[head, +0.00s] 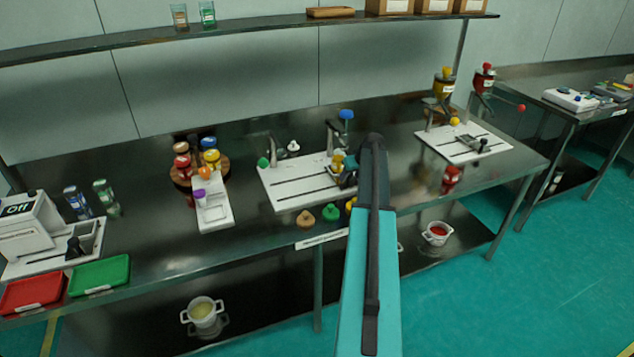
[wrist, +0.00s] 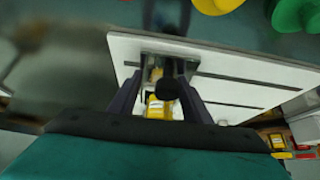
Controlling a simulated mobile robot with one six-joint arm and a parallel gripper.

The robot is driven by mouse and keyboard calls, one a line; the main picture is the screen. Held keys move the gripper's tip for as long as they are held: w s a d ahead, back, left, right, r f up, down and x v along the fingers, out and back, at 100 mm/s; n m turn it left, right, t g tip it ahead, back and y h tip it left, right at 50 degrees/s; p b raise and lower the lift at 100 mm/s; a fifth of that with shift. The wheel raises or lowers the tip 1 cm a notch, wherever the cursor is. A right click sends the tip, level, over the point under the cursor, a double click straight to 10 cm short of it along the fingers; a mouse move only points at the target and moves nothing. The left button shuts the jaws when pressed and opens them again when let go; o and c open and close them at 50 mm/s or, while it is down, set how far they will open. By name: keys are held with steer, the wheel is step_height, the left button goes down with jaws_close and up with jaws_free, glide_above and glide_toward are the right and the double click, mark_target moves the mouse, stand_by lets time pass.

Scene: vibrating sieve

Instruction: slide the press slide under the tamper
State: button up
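The press stands on the middle white board (head: 290,185) on the bench, with a blue-knobbed tamper (head: 346,115) at its back right. Yellow items (head: 338,160) show under the tamper, beside my gripper (head: 349,178), which the arm partly hides. In the wrist view, the press slide's round black knob (wrist: 168,88) lies between the two dark fingers of my gripper (wrist: 165,75). A gap shows on the knob's left, so the fingers look open around it. A yellow-labelled piece (wrist: 160,107) shows behind the knob. The slide's body is mostly hidden.
Green (head: 331,212) and tan (head: 306,218) knobbed pieces sit at the bench's front edge. A spice rack (head: 200,165) and white scale-like unit (head: 213,207) stand left. Another white board (head: 463,142) stands right. Bare bench lies between the boards.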

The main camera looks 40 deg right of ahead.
steer(key=shift+s+d, duration=0.2)
steer(key=shift+d, duration=0.3)
steer(key=shift+s+d, duration=0.2)
steer(key=shift+d, duration=0.25)
steer(key=o, duration=1.2)
steer(key=shift+r, duration=0.1)
steer(key=p+v, duration=0.2)
steer(key=v, duration=0.7)
stand_by(0.4)
